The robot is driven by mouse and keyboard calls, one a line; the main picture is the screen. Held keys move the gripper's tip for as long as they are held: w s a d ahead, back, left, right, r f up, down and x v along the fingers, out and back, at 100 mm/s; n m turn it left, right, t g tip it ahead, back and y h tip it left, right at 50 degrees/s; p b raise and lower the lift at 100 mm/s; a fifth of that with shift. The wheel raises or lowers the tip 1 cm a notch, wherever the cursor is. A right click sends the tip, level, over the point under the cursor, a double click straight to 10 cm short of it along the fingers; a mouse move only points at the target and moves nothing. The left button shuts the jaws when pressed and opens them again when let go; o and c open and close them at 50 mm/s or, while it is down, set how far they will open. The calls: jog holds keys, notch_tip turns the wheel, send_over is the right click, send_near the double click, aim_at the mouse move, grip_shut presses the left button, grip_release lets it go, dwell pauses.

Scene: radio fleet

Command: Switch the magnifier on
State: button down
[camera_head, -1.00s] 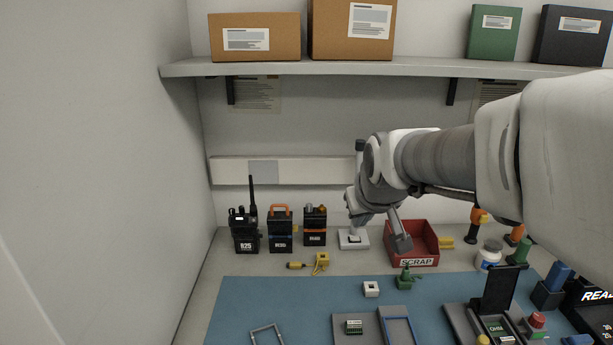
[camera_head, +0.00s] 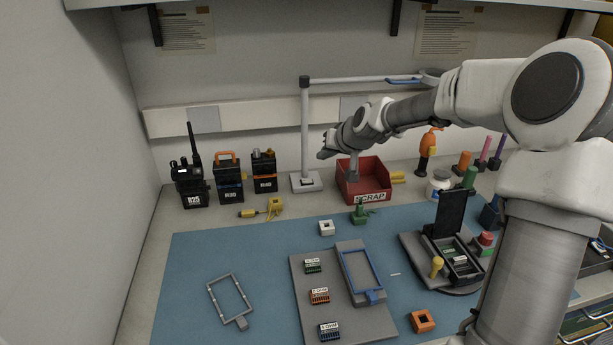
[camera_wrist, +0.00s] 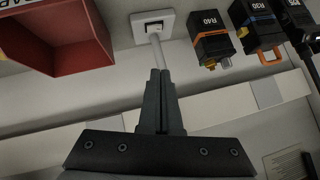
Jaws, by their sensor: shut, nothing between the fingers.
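The magnifier has a white upright post (camera_head: 305,125), a horizontal arm (camera_head: 355,79) and a pale base (camera_head: 303,188) at the back of the bench. Its round head (camera_head: 432,76) is partly hidden by my arm. The base carries a small switch, clearer in the wrist view (camera_wrist: 153,27). My gripper (camera_head: 325,153) is just right of the post, above the base. In the wrist view its fingers (camera_wrist: 160,75) are shut and empty, pointing towards the base, with a visible gap to the switch. I cannot tell whether the magnifier is lit.
A red scrap bin (camera_head: 364,181) stands right of the base. Several radios and packs, such as the orange-handled one (camera_head: 229,180), stand to its left. A blue mat (camera_head: 200,260) with frames and small blocks lies in front. My arm crosses the right side.

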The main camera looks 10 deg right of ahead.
jog(key=shift+w+f, duration=0.1)
dwell(0.3)
jog(key=b, duration=0.2)
send_over(307, 181)
jog(key=s, duration=0.2)
jog(key=f, duration=0.6)
jog(key=shift+w+d+f, duration=0.1)
jog(key=shift+d+f, duration=0.1)
jog(key=shift+d, duration=0.15)
jog(key=f, duration=0.1)
jog(key=a+f, duration=0.1)
jog(key=f, duration=0.1)
jog(key=shift+w+f, duration=0.15)
jog(key=shift+a+f+b, duration=0.1)
jog(key=shift+f+b, duration=0.2)
jog(key=shift+f, duration=0.05)
